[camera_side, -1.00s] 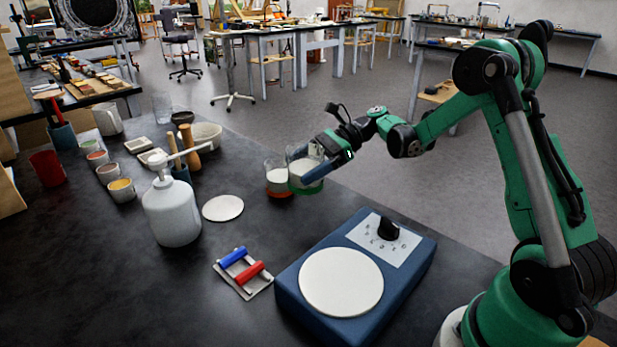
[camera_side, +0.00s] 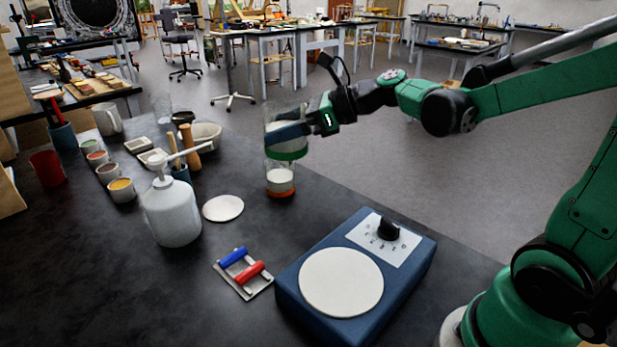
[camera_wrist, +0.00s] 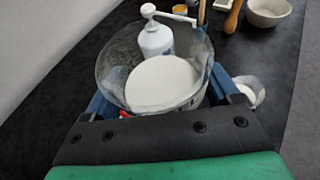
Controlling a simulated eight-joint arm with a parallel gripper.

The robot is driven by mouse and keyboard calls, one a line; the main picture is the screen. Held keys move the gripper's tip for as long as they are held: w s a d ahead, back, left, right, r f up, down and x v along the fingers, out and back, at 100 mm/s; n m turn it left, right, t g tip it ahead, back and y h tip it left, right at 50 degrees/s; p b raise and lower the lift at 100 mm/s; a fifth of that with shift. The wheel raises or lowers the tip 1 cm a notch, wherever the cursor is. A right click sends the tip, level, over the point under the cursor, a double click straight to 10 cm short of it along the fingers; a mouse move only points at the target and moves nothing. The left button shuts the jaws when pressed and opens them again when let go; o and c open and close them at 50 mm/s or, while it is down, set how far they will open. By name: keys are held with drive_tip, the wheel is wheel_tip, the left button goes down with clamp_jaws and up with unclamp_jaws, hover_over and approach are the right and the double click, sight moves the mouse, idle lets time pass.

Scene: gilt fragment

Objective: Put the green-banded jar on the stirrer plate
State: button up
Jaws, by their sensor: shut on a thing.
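The green-banded jar (camera_side: 287,152) is a clear glass jar with a green band at its base, raised above the table in the side view. My gripper (camera_side: 290,133) is shut on it; the blue fingers lie along its sides. In the wrist view, the jar (camera_wrist: 165,83), with white contents, sits between my fingers. The stirrer plate is a blue box with a round white top (camera_side: 341,282) and a black knob. It stands at the front of the table, its top empty. A red-banded jar with white contents (camera_side: 280,181) stands on the table below the held jar.
A white round disc (camera_side: 223,208) lies left of the red-banded jar. A white pump bottle (camera_side: 172,212) stands further left. A small rack with a blue and a red bar (camera_side: 243,272) lies left of the stirrer. Cups and bowls fill the far left.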

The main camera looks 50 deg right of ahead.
drive_tip(key=shift+s+a+f+m+t+h, duration=0.25)
drive_tip(key=shift+s+m+t+h, duration=0.2)
drive_tip(key=shift+m+h, duration=0.15)
drive_tip(key=w+a+r+n+g+y, duration=0.25)
drive_tip(key=w+a, duration=0.25)
drive_tip(key=a, duration=0.3)
drive_tip(key=n+g+y, duration=0.3)
drive_tip(key=n+g, duration=0.1)
drive_tip(key=n, duration=0.1)
hover_over(183, 274)
wheel_tip(183, 274, down, 16)
drive_tip(key=shift+w+r, duration=0.1)
drive_tip(key=shift+f, duration=2.25)
drive_tip(key=shift+f, duration=0.15)
drive_tip(key=o, duration=1.3)
